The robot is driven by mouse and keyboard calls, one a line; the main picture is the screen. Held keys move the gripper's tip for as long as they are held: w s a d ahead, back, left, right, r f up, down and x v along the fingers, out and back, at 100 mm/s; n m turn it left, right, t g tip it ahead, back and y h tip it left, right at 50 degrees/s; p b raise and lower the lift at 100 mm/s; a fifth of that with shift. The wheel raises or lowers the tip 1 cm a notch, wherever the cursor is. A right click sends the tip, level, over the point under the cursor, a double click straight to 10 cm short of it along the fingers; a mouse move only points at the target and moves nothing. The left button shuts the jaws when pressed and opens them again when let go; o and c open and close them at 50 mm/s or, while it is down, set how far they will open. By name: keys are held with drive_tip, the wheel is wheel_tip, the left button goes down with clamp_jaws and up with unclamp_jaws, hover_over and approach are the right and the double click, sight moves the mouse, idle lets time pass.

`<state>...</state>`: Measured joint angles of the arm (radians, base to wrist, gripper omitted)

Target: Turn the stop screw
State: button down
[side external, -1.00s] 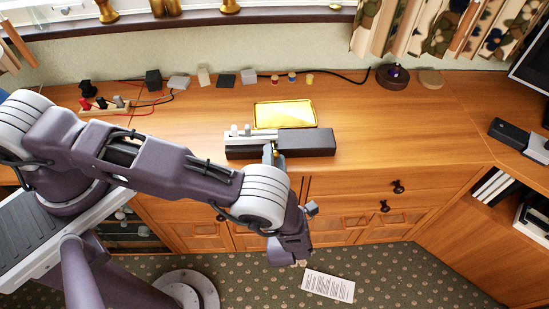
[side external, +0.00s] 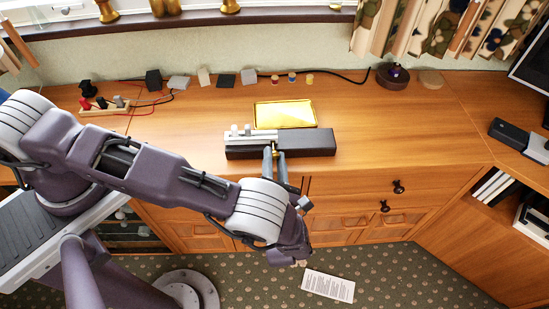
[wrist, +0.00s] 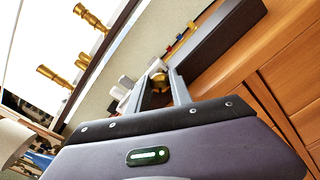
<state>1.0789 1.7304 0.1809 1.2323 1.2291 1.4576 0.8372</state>
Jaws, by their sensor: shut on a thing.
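The stop screw shows as a small brass knob (wrist: 158,73) in the wrist view, at the front of a long dark device (side external: 306,142) on the wooden cabinet top. My gripper (side external: 273,151) reaches the front edge of the device from below. In the wrist view, its two fingers (wrist: 160,84) stand on either side of the brass knob, shut on it. The knob is partly hidden between the fingertips. The device has a pale metal strip with small light knobs (side external: 241,130) on its left part.
A yellow tray (side external: 285,114) lies just behind the device. Small blocks and a black cable run along the wall. A wooden strip with plugs and red leads (side external: 104,107) is at the left. The cabinet top right of the device is clear.

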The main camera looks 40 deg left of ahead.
drive_tip(key=n, duration=0.4)
drive_tip(key=shift+n, duration=0.3)
drive_tip(key=n, duration=0.4)
drive_tip(key=shift+a+n, duration=0.1)
drive_tip(key=shift+n, duration=0.2)
drive_tip(key=n, duration=0.4)
drive_tip(key=shift+n, duration=2)
drive_tip(key=c, duration=1.1)
unclamp_jaws()
drive_tip(key=shift+c, duration=0.2)
drive_tip(key=shift+s, duration=0.1)
